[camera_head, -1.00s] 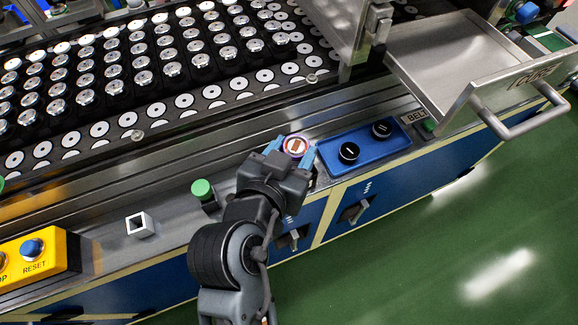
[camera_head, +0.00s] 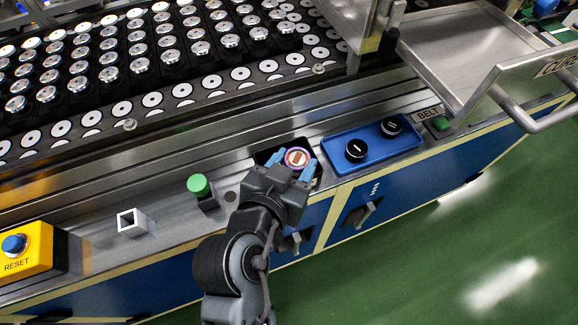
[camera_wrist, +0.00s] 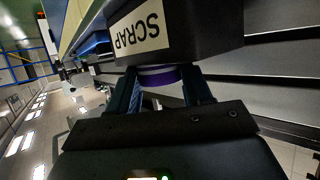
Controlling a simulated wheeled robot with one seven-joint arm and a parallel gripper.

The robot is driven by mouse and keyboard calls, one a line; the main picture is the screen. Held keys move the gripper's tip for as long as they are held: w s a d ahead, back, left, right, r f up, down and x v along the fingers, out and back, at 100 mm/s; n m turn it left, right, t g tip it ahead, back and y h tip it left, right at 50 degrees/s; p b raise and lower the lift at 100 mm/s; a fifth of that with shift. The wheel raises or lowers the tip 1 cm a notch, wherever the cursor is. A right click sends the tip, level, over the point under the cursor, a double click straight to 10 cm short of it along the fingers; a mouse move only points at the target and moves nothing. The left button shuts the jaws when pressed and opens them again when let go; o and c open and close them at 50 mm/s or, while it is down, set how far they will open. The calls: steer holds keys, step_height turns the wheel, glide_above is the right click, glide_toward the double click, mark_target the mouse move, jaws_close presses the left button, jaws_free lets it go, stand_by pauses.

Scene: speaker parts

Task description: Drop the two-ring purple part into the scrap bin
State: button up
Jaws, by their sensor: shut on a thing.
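The purple part (camera_head: 297,157) shows from above as a round face with a pale ring and a brown centre. Its purple rim (camera_wrist: 160,76) shows between the fingers in the wrist view. My gripper (camera_head: 296,161) is shut on it with blue fingers at its sides; the fingers also show in the wrist view (camera_wrist: 163,92). The black scrap bin (camera_head: 267,156) is at the gripper, with its dark corner showing beside and behind the part. Its SCRAP label (camera_wrist: 140,27) faces the wrist camera. The part overlaps the bin in the head view; its height over the rim is unclear.
A blue tray (camera_head: 336,160) with two black knobbed parts lies to the right. A green button (camera_head: 198,185) and a white square tube (camera_head: 132,222) stand to the left. A metal drawer (camera_head: 440,62) juts out at the upper right. Rows of speaker parts fill the rack behind.

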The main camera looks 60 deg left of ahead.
steer(key=o, duration=1.3)
steer(key=shift+b+v, duration=0.6)
steer(key=shift+v, duration=3.3)
steer(key=w+d+f+m+h, duration=0.1)
steer(key=w+d+f, duration=0.15)
steer(key=d, duration=0.95)
steer(key=w+d+f+m+h, duration=0.1)
steer(key=d+f, duration=0.3)
steer(key=d, duration=0.8)
steer(key=s+d+r+m+t+h, duration=0.1)
steer(key=s+d+r+m+h, duration=0.1)
steer(key=d, duration=0.4)
steer(key=s+d+r+m+t+h, duration=0.2)
steer(key=s+d+r, duration=0.2)
steer(key=s+d, duration=0.2)
steer(key=s+d+r+m+t+h, duration=0.1)
steer(key=s+d+r+m+h, duration=0.1)
steer(key=d, duration=0.4)
steer(key=shift+s+d+r+h, duration=0.2)
steer(key=shift+s+r, duration=0.1)
steer(key=shift+s, duration=0.2)
steer(key=shift+s+d+r+h, duration=0.1)
steer(key=shift+s+r+h, duration=0.1)
steer(key=shift+s+r, duration=0.25)
